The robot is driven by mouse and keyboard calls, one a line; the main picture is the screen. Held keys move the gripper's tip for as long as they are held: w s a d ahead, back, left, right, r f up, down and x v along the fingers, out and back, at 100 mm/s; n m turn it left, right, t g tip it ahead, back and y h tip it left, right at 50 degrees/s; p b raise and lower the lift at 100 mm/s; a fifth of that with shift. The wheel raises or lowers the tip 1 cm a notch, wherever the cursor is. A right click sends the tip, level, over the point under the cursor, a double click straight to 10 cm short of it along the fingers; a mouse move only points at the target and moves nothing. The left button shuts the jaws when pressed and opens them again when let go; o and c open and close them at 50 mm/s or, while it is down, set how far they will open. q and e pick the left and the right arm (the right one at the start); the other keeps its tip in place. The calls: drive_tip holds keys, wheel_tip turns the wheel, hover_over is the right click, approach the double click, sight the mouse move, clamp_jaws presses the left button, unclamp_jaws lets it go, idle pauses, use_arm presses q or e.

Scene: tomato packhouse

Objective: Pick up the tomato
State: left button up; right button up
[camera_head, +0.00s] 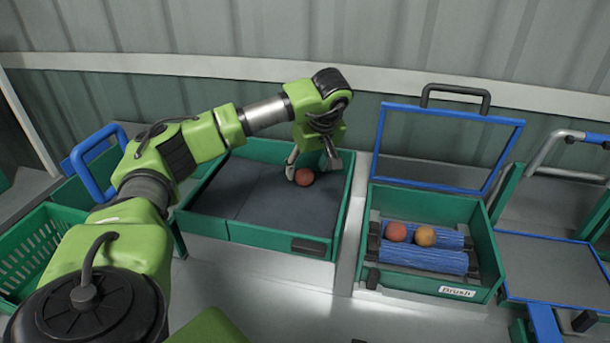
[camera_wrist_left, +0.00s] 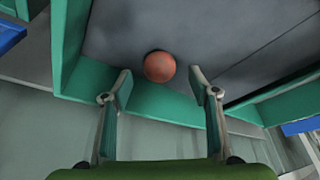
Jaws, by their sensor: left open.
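A reddish-orange tomato (camera_head: 304,177) lies on the dark floor of a green-walled tray (camera_head: 270,236), near its back right corner. My left gripper (camera_head: 313,171) points down over it, open, with a finger on either side of the tomato in the head view. In the left wrist view the tomato (camera_wrist_left: 159,67) lies just beyond the open fingertips (camera_wrist_left: 160,80), roughly centred between them. I cannot tell whether the fingers touch it. My right gripper is not in view.
A green box (camera_head: 430,289) with blue rollers holds a red and an orange tomato (camera_head: 425,236) to the right. A blue frame with a dark handle (camera_head: 455,95) stands behind it. A slatted green crate (camera_head: 40,250) is at the left. The tray's front is clear.

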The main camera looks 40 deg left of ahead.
sight(305, 171)
use_arm(q)
drive_tip(key=x, duration=0.3)
drive_tip(key=shift+a+f+p, duration=0.2)
drive_tip(key=shift+p, duration=0.15)
drive_tip(key=shift+w+f, duration=0.1)
drive_tip(key=shift+f, duration=0.05)
drive_tip(key=c, duration=0.9)
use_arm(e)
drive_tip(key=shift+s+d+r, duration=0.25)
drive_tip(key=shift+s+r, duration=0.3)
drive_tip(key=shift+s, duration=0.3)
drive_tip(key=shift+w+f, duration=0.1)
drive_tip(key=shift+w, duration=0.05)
